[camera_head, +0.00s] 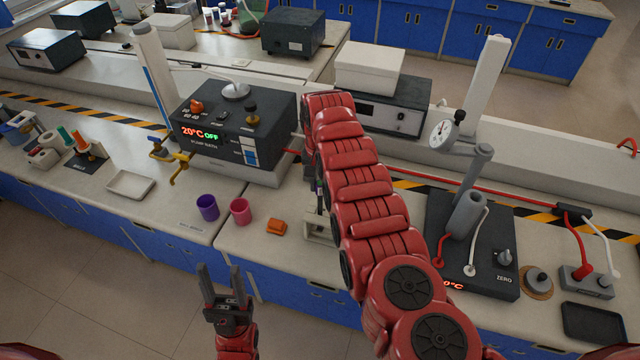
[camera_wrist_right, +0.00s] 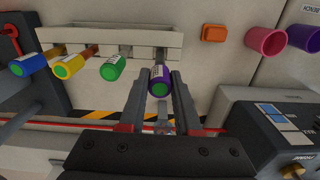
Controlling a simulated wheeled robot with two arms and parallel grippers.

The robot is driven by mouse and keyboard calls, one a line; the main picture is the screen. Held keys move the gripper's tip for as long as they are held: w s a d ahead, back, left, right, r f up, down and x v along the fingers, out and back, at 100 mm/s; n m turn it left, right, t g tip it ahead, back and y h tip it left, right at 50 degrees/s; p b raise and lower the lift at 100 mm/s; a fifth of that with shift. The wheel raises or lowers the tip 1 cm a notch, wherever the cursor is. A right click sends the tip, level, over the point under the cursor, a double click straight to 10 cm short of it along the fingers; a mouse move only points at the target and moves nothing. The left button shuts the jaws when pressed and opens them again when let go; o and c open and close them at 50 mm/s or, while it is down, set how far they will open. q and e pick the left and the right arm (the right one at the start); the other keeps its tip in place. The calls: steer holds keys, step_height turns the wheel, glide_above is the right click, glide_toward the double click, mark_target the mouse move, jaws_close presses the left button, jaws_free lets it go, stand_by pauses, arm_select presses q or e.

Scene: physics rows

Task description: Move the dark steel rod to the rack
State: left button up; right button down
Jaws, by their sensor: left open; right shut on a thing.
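The pale rack (camera_wrist_right: 108,42) shows in the right wrist view, with a blue-ended rod (camera_wrist_right: 30,64), a yellow-ended rod (camera_wrist_right: 68,66) and a green-ended rod (camera_wrist_right: 113,67) at its slots. My right gripper (camera_wrist_right: 159,84) is shut on a purple-ended rod (camera_wrist_right: 160,72) with a green end face, at the rack's right part. My left gripper (camera_head: 222,284) is open and empty before the bench.
An orange block (camera_head: 276,227), a pink cup (camera_head: 240,211) and a purple cup (camera_head: 208,207) stand left of the rack. The black pump bath (camera_head: 232,146) stands behind them. A dark hotplate (camera_head: 487,262) stands right of my arm. A white tray (camera_head: 131,184) lies further left.

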steer(key=shift+f+b, duration=1.1)
steer(key=shift+f, duration=0.3)
steer(key=c, duration=0.5)
jaws_free()
steer(key=shift+r, duration=0.15)
steer(key=o, duration=0.4)
steer(key=shift+r, duration=0.1)
